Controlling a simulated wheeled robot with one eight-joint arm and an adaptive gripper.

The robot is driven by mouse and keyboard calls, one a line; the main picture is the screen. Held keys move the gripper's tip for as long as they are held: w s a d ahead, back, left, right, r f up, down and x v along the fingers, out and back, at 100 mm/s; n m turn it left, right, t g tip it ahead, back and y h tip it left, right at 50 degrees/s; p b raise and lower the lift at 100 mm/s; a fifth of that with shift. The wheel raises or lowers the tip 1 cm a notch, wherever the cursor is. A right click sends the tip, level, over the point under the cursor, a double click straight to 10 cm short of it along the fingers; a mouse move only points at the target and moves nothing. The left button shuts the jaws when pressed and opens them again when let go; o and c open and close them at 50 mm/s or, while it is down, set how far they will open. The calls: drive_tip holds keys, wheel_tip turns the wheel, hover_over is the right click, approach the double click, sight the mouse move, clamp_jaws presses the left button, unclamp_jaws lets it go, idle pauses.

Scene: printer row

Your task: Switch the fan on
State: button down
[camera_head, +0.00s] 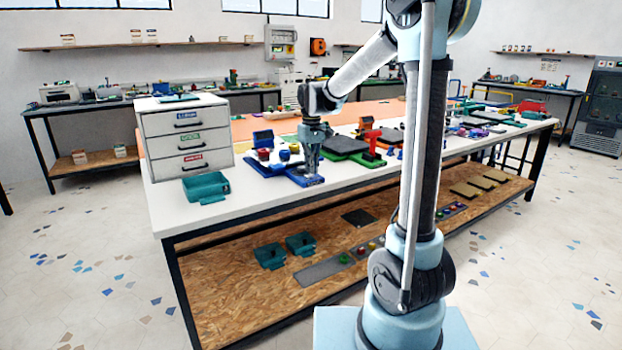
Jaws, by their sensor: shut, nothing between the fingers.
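My gripper (306,174) points straight down at the front part of the white worktable (240,207). Its fingers are shut and hold nothing. The fingertips are at a blue base (290,166) that carries small red and blue parts. I cannot tell whether they touch it. The gripper hides part of the base. No fan can be made out for certain at this size, and no switch is clear.
A white three-drawer cabinet (185,141) and a teal bin (206,187) stand left of the gripper. A red device on a green base (370,150) stands to the right. The wooden lower shelf (235,293) holds teal bins. Floor is free at left.

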drive_tip(key=shift+f, duration=0.45)
idle(0.3)
drive_tip(key=shift+r, duration=3.55)
drive_tip(key=shift+d, duration=0.1)
drive_tip(key=shift+s+d, duration=0.25)
drive_tip(key=s+d+m, duration=0.2)
drive_tip(key=s+d, duration=0.6)
drive_tip(key=d, duration=0.1)
drive_tip(key=s+d+f+m, duration=0.1)
drive_tip(key=s+d+f, duration=0.3)
drive_tip(key=s, duration=0.3)
drive_tip(key=s+d+f+m+t, duration=0.1)
drive_tip(key=s+d+f+m, duration=0.1)
drive_tip(key=s+d+f, duration=0.2)
drive_tip(key=s+d+f+m+t, duration=0.1)
drive_tip(key=s+d+f, duration=0.3)
drive_tip(key=s+f, duration=0.4)
drive_tip(key=s, duration=0.4)
drive_tip(key=shift+s+f+m, duration=0.2)
drive_tip(key=shift+f+m, duration=0.1)
